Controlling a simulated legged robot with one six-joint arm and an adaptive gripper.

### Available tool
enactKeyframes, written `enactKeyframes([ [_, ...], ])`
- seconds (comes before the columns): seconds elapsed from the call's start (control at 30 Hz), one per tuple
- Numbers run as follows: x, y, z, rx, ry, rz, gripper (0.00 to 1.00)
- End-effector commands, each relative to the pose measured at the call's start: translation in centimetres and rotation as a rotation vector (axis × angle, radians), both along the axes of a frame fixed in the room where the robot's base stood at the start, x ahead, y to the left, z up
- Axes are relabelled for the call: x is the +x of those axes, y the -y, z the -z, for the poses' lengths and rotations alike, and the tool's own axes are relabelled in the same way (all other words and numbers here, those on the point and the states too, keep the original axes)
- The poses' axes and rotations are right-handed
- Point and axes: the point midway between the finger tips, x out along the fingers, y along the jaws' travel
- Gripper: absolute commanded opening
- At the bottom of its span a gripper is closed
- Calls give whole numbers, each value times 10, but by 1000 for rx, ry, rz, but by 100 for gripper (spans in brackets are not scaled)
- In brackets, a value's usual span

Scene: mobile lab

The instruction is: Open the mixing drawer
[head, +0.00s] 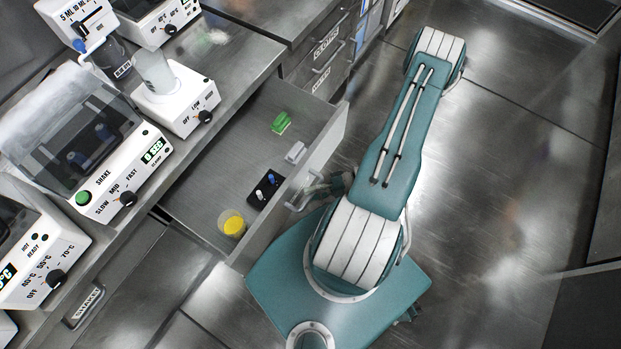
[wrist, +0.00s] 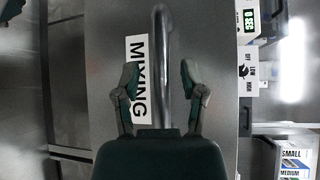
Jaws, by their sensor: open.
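The mixing drawer (head: 230,160) stands pulled out from under the counter in the head view, its inside showing. In the wrist view its grey front (wrist: 105,50) carries a white label (wrist: 137,75) reading MIXING. Its metal handle (wrist: 162,40) runs up the picture beside the label. My gripper (wrist: 160,80) is open, with one finger on each side of the handle. I cannot tell whether either finger touches it. In the head view my gripper (head: 322,187) is at the drawer front by the handle (head: 298,200), partly hidden by my arm.
The drawer holds a green item (head: 281,122), a pale block (head: 295,153), a black holder (head: 265,190) and a yellow-topped jar (head: 232,224). A shaker (head: 100,165) and other devices stand on the counter. More drawers (head: 325,60) are beyond. Floor to the right is clear.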

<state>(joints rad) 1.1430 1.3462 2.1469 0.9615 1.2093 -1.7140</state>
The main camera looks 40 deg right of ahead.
Motion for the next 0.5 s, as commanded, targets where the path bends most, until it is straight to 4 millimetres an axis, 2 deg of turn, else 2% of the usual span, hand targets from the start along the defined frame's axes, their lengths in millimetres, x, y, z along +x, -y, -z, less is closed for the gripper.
enactKeyframes([
  [0.5, -42, 88, -13, -4, 1, 3, 54],
])
